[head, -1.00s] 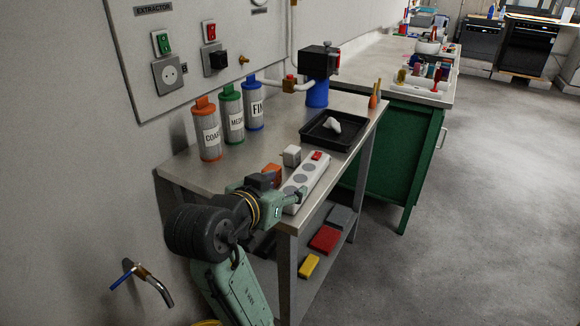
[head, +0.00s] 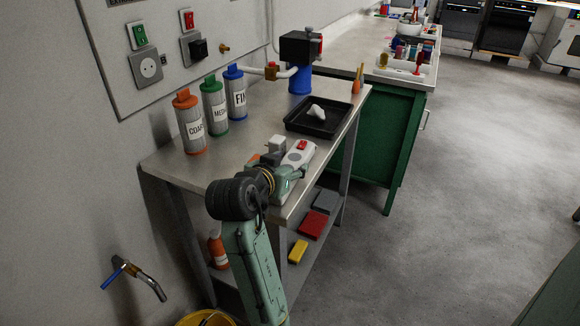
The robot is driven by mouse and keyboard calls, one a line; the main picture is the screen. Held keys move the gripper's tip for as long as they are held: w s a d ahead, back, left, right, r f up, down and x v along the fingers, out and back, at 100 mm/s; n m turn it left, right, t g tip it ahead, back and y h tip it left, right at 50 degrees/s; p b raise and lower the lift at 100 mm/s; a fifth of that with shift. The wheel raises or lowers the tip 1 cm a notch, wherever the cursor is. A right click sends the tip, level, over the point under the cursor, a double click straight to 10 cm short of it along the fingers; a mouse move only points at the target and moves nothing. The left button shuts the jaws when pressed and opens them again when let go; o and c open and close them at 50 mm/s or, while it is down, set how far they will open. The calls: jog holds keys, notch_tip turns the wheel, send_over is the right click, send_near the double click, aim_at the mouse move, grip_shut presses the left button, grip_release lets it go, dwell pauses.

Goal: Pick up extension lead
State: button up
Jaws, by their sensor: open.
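The extension lead (head: 297,156) is a white power strip with a red switch, lying on the near end of the steel bench (head: 240,130). Its far end with the switch shows, and its near part is hidden behind my gripper. My gripper (head: 289,171) is open at the near part of the lead, low over the bench edge. I cannot tell whether the fingers touch the lead or straddle it.
A white block (head: 277,145) stands just left of the lead. A black tray (head: 319,124) with a white lump lies behind it. Three labelled canisters, orange (head: 190,125), green (head: 215,106) and blue (head: 236,94), stand by the wall. Red (head: 313,225) and yellow (head: 299,251) blocks lie on the lower shelf.

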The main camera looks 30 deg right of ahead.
jog(key=shift+c, duration=0.2)
jog(key=c, duration=1)
jog(key=shift+c, duration=0.2)
